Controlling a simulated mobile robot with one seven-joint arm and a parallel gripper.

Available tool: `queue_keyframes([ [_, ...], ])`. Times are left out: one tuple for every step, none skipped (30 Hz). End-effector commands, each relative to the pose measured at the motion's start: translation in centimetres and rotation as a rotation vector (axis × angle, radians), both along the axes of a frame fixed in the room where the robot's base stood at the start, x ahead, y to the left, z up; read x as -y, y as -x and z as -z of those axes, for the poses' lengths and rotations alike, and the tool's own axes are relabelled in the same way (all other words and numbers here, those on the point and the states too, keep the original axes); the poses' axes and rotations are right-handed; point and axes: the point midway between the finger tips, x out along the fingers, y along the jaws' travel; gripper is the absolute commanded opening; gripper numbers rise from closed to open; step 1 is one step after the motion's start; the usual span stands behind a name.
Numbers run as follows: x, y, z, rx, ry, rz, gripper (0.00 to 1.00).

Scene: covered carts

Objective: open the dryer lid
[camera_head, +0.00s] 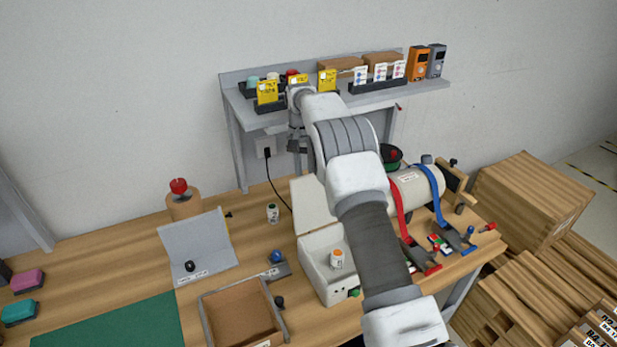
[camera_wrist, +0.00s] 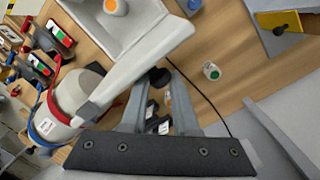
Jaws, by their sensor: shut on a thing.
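The dryer is a white box (camera_head: 323,284) on the wooden bench, also at the top of the wrist view (camera_wrist: 85,22). Its white lid (camera_head: 312,203) stands raised and roughly upright at the back of the box, and shows nearly edge-on in the wrist view (camera_wrist: 140,72). A white jar with an orange top (camera_head: 337,259) sits inside the open box. My gripper (camera_head: 297,146) is above the lid's upper edge. In the wrist view its fingers (camera_wrist: 160,80) are closed around a dark knob (camera_wrist: 159,76) at the lid's far side. The exact contact is partly hidden.
A shelf (camera_head: 237,104) with boxes and cards is behind my gripper. A wooden tray (camera_head: 243,312) and a grey stand (camera_head: 197,248) are left. A small white bottle (camera_head: 272,212) and cable are near the lid.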

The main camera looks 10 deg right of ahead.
Motion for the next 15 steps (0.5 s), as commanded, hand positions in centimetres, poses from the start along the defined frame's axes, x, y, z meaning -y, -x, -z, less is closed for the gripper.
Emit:
queue_keyframes([
  [-1.0, 0.0, 0.6, -0.024, -0.009, -0.01, 0.0],
  [-1.1, -0.1, 0.7, -0.032, -0.007, -0.01, 0.0],
  [-1.1, -0.2, 0.6, -0.031, -0.008, -0.009, 0.0],
  [-1.2, -0.3, 0.7, -0.032, -0.007, -0.009, 0.0],
  [-1.2, -0.4, 0.8, -0.031, -0.008, -0.009, 0.0],
  [-1.2, -0.6, 0.9, -0.031, -0.008, -0.01, 0.0],
  [-1.3, -0.7, 0.9, -0.031, -0.008, -0.01, 0.0],
  [-1.3, -0.8, 1.0, -0.031, -0.008, -0.01, 0.0],
  [-1.4, -0.9, 1.1, -0.032, -0.008, -0.01, 0.0],
  [-1.4, -1.0, 1.1, -0.031, -0.008, -0.01, 0.0],
  [-1.4, -1.1, 1.1, -0.031, -0.008, -0.01, 0.0],
  [-1.4, -1.2, 1.2, -0.03, -0.009, -0.01, 0.0],
  [-1.5, -1.3, 1.3, -0.031, -0.008, -0.01, 0.0],
  [-1.5, -1.4, 1.3, -0.031, -0.008, -0.01, 0.0],
  [-1.5, -1.5, 1.3, -0.029, -0.008, -0.01, 0.0],
])
